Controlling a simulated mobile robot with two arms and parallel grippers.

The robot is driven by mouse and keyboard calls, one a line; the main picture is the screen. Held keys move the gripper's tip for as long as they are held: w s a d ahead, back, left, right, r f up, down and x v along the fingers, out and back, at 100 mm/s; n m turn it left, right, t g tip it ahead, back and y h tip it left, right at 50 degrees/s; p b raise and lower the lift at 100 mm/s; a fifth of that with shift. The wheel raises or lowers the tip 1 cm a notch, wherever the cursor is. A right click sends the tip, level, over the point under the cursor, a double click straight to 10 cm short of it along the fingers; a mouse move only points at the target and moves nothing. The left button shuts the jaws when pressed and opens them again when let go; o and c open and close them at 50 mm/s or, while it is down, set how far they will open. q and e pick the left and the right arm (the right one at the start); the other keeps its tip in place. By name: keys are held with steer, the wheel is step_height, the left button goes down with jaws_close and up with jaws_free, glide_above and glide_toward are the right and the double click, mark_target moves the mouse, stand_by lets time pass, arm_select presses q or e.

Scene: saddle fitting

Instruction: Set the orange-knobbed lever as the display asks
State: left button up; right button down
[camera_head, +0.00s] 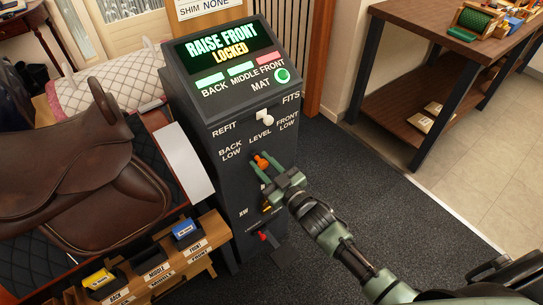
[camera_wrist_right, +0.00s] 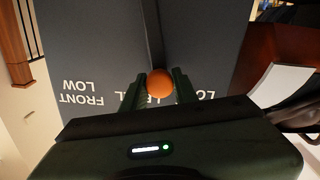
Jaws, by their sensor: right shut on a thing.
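The dark console's display (camera_head: 222,45) reads "RAISE FRONT" in green and "LOCKED" in yellow. The orange knob (camera_head: 261,162) of the lever is on the console's front, just below the LEVEL label, between BACK LOW and FRONT LOW. My right gripper (camera_head: 267,168) is shut on the orange knob. In the right wrist view the knob (camera_wrist_right: 161,86) sits between the two green fingers, over the partly hidden LEVEL lettering, with a dark bar beyond it. My left gripper is not in view.
The BACK and MIDDLE lamps and the MAT lamp (camera_head: 282,75) are green; the FRONT lamp (camera_head: 270,58) is pinkish red. A white knob (camera_head: 265,118) stands between REFIT and FITS. A brown saddle (camera_head: 75,165) and a wooden shim rack (camera_head: 165,255) are on the left.

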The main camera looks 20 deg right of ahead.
steer(key=shift+s+a+f+n, duration=0.35)
steer(key=shift+a+n, duration=0.25)
steer(key=shift+a, duration=0.1)
steer(key=shift+s+a+f+n, duration=0.2)
steer(key=shift+a+f+n, duration=0.1)
steer(key=shift+a+n, duration=0.35)
steer(key=c, duration=1.1)
jaws_free()
steer(key=shift+a, duration=0.15)
steer(key=shift+r, duration=0.1)
steer(key=v, duration=0.8)
steer(key=shift+b, duration=0.3)
steer(key=shift+w, duration=0.1)
